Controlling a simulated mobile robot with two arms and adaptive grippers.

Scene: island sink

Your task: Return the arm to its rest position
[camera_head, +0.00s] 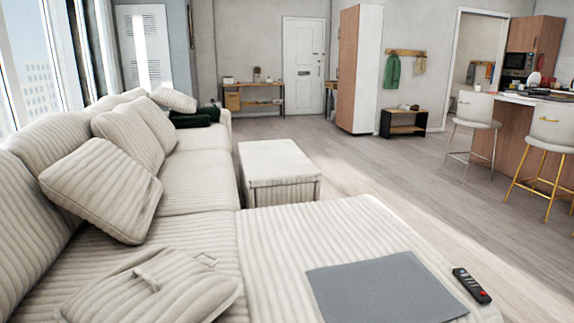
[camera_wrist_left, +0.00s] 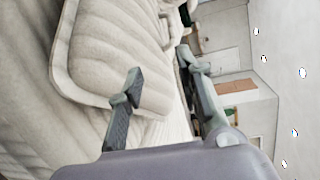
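My left gripper (camera_wrist_left: 165,85) shows in the left wrist view, with its two fingers spread apart and nothing between them. Beyond its fingers is a striped cream cushion (camera_wrist_left: 120,55) on the sofa; I cannot tell the exact distance. The left gripper does not show in the head view. My right gripper is in neither view.
A cream corner sofa (camera_head: 190,180) fills the left and front of the head view. A grey mat (camera_head: 385,290) and a remote (camera_head: 471,285) lie on its near section. An ottoman (camera_head: 278,165) stands beyond. Bar stools (camera_head: 550,130) stand right; the floor (camera_head: 400,180) between is clear.

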